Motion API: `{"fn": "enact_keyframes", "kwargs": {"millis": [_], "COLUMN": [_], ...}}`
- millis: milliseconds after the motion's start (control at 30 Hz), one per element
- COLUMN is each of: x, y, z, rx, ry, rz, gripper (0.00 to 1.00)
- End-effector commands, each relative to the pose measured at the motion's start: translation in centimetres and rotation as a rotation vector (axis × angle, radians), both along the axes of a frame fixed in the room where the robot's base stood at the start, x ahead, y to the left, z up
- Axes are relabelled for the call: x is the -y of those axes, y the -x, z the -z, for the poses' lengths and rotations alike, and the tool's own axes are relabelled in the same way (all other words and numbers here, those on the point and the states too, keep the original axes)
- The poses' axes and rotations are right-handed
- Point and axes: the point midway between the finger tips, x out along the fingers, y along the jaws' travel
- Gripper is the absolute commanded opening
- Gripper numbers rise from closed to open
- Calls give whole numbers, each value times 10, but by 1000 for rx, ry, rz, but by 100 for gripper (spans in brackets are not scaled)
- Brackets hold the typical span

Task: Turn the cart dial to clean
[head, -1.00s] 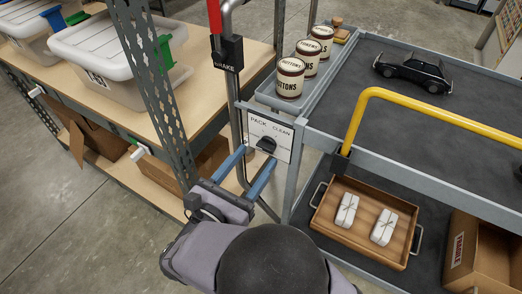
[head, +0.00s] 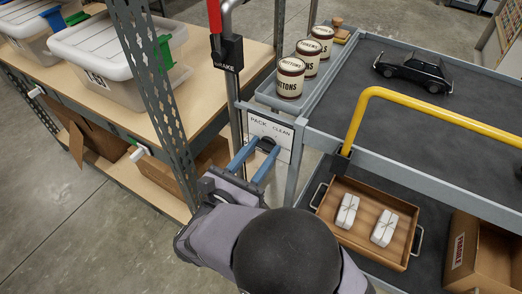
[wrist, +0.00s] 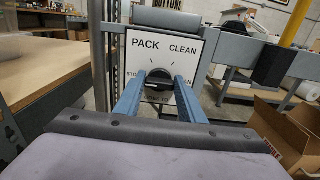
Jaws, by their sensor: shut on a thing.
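The cart dial (head: 267,143) is a black knob on a white label plate (head: 287,148) at the cart's near left corner. In the wrist view the plate (wrist: 137,58) reads PACK at upper left and CLEAN at upper right. Lower words are partly hidden by my fingers. My gripper (head: 264,147) reaches the plate from the front, its two blue fingers on either side of the knob. In the wrist view my gripper (wrist: 161,82) is shut on the dial (wrist: 159,92). Which mark the dial points to cannot be told.
A red-topped brake lever (head: 228,52) and post stand just left of the plate. Button tins (head: 290,78) stand in a tray above it. A yellow rail (head: 360,108) rises to the right. A shelf upright (head: 150,80) stands left.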

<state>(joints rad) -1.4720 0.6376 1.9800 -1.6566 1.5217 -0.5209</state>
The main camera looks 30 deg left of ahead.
Motion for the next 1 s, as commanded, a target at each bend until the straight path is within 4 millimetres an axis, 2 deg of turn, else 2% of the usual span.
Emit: {"fn": "enact_keyframes", "kwargs": {"millis": [267, 467, 1000], "x": [0, 1, 3], "y": [0, 0, 0], "z": [1, 2, 7], "rx": [-1, -1, -2], "ry": [-47, -156, -647], "rz": [0, 0, 1], "gripper": [14, 14, 14]}}
